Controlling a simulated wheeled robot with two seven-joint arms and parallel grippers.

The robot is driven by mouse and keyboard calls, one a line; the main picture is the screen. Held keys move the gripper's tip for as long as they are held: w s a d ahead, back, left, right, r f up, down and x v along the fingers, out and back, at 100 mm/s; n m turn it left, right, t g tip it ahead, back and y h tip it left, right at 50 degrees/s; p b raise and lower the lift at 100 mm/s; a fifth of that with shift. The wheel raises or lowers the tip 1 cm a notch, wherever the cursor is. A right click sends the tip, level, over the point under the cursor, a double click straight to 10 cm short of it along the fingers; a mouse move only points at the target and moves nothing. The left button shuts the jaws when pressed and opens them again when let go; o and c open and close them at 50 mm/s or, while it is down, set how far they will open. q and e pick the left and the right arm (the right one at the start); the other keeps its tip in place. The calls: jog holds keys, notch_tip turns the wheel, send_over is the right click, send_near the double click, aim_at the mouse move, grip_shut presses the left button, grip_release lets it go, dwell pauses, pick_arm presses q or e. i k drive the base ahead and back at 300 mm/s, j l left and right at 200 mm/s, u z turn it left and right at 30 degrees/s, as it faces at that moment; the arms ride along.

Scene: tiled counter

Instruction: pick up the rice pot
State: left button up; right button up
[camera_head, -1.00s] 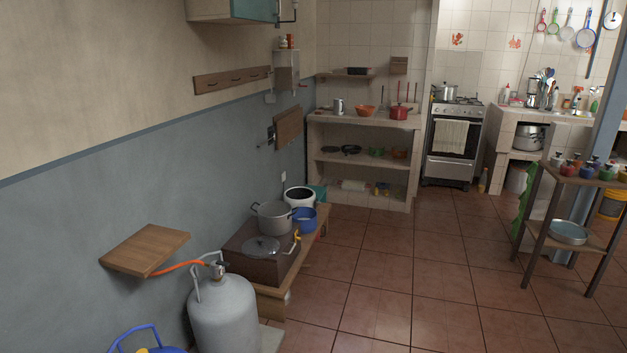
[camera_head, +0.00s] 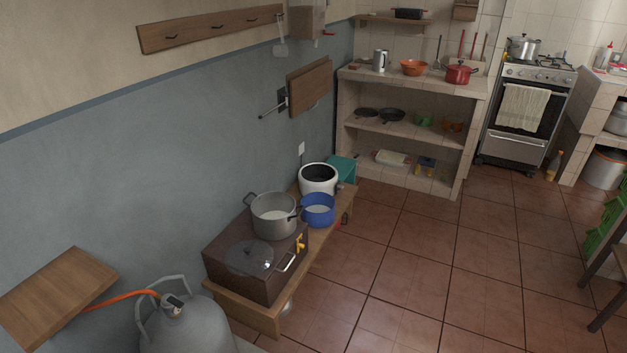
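Several pots are in view, and I cannot tell for sure which one is the rice pot. A grey two-handled pot (camera_head: 273,217) stands open on a dark brown box (camera_head: 222,276) at the lower left, with something pale inside. A blue pot (camera_head: 318,211) stands to its right on the low wooden bench, also open with pale contents. A white round pot (camera_head: 318,178) with a dark inside stands behind the blue one. A red lidded pot (camera_head: 459,74) sits on the tiled counter, and a silver pot (camera_head: 523,47) is on the stove. Neither of my grippers is in view.
A lid (camera_head: 249,258) lies on the brown box. A gas cylinder (camera_head: 184,325) with an orange hose and a wall shelf (camera_head: 60,298) stand in the left foreground. Tiled floor (camera_head: 400,270) right of the low bench (camera_head: 250,314) is clear.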

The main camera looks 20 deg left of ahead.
aim_at(274, 217)
jog(key=i+l+u, duration=0.15)
jog(key=i+u, duration=0.25)
jog(key=i, duration=0.2)
jog(key=i+l+u, duration=0.4)
jog(key=i, duration=0.2)
jog(key=i+l+u, duration=0.45)
jog(key=i+j, duration=0.05)
jog(key=i, duration=0.05)
